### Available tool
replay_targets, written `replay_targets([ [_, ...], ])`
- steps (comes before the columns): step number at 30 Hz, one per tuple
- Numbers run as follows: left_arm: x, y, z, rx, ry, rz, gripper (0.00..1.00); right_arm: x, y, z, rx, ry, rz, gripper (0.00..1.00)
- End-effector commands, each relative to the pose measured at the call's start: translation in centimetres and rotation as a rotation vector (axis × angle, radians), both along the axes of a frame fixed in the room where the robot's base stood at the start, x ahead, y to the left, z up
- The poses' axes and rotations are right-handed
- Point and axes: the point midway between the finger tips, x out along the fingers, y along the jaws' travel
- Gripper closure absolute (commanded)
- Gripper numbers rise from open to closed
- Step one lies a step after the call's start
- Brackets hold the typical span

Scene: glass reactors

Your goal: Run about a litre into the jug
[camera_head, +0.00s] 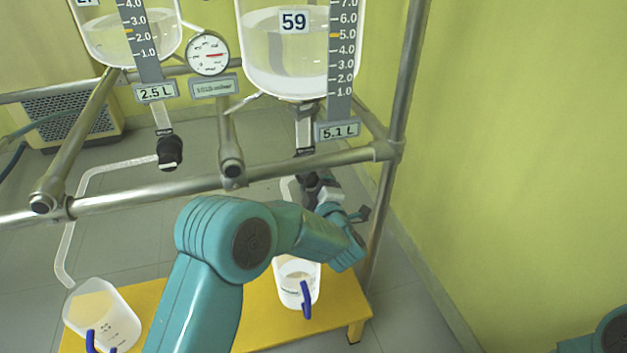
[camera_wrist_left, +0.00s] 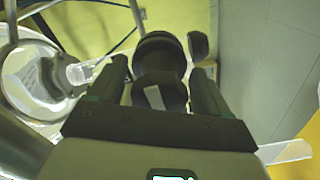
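A clear jug with a blue handle (camera_head: 297,283) stands upright on the yellow bench below the right glass vessel (camera_head: 285,55), which is marked 59. That vessel holds clear liquid, and its plate (camera_head: 338,131) reads 5.1 L. My left gripper (camera_head: 314,182) is at the valve under this vessel, partly hidden by my own arm. In the left wrist view, the black valve knob (camera_wrist_left: 160,75) sits between the two fingers of the gripper (camera_wrist_left: 161,88). Firm contact is not clear. A clear spout (camera_wrist_left: 285,151) shows at the right. My right gripper is out of view.
A second jug (camera_head: 103,318) stands on the left of the yellow bench (camera_head: 345,308), near the long bent spout of the left vessel (camera_head: 112,45), whose plate (camera_head: 157,92) reads 2.5 L. Floor on the right is clear.

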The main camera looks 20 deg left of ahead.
Motion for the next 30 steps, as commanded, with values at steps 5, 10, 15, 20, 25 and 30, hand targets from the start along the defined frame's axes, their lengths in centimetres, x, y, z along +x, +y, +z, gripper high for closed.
replay_targets([
  [5,0.0,0.0,0.0,0.0,0.0,0.0,0.22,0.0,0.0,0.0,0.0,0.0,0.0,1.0],
  [10,-0.3,-0.3,0.1,-0.001,0.001,-0.001,0.22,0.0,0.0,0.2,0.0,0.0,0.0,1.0],
  [15,-2.6,-1.9,0.3,0.002,0.003,-0.005,0.22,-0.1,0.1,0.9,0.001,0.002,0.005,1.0],
  [20,-6.2,-4.4,0.3,0.002,0.004,-0.007,0.22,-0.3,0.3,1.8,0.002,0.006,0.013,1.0],
  [25,-9.8,-6.8,0.3,0.002,0.001,-0.005,0.22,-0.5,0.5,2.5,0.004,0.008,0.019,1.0],
  [30,-12.3,-8.5,0.1,0.001,0.002,-0.004,0.22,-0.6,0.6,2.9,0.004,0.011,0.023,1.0],
])
